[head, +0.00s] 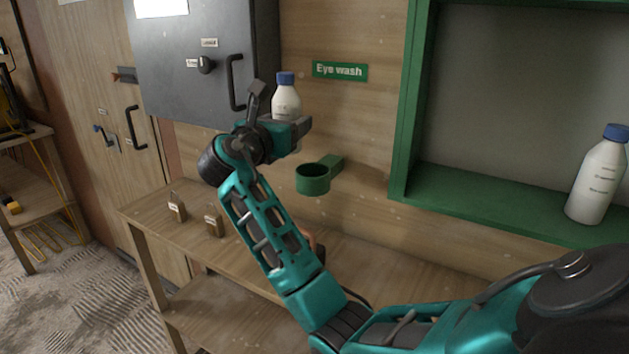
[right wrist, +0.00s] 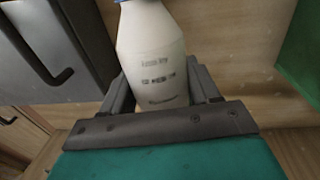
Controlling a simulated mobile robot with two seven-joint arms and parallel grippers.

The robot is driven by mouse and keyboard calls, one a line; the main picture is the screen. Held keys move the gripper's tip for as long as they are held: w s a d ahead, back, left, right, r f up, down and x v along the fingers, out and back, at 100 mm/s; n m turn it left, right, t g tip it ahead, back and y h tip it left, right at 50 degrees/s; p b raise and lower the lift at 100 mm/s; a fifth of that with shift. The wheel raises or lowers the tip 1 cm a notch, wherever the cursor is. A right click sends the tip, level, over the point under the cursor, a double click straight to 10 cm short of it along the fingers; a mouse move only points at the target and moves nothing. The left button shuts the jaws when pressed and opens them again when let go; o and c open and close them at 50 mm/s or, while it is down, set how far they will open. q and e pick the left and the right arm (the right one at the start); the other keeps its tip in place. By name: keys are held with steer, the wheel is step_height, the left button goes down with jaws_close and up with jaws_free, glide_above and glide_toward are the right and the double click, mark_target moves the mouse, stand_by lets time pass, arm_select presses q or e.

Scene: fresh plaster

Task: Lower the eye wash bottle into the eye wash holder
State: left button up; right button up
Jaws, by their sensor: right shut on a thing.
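The eye wash bottle (head: 286,98), white with a blue cap, is upright in my right gripper (head: 290,130). In the right wrist view the bottle (right wrist: 152,50) stands between the two fingers (right wrist: 160,92), which are shut on it. The green eye wash holder (head: 313,180), a round open cup on a wall bracket, is to the right of the bottle and lower in the head view. Bottle and holder are apart. The bottle's lower part is hidden behind the gripper. My left gripper is not in view.
A second white bottle (head: 597,180) stands on the ledge of a green wall box (head: 480,205) at the right. A grey cabinet (head: 180,70) with a black handle is close left of the gripper. A wooden bench (head: 260,258) below bears padlocks (head: 213,222). An "Eye wash" sign (head: 340,71) hangs above the holder.

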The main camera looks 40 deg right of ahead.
steer(key=s+d+r+m+g+h, duration=0.1)
steer(key=s+d+r+m+g, duration=0.15)
steer(key=r+g, duration=0.35)
step_height(320, 180, down, 8)
steer(key=m+b, duration=0.1)
steer(key=b, duration=0.3)
steer(key=shift+w+d+f, duration=0.15)
steer(key=shift+w+d, duration=0.15)
steer(key=shift+d, duration=0.1)
steer(key=shift+d, duration=0.1)
steer(key=shift+d+p, duration=0.7)
steer(key=shift+d, duration=0.05)
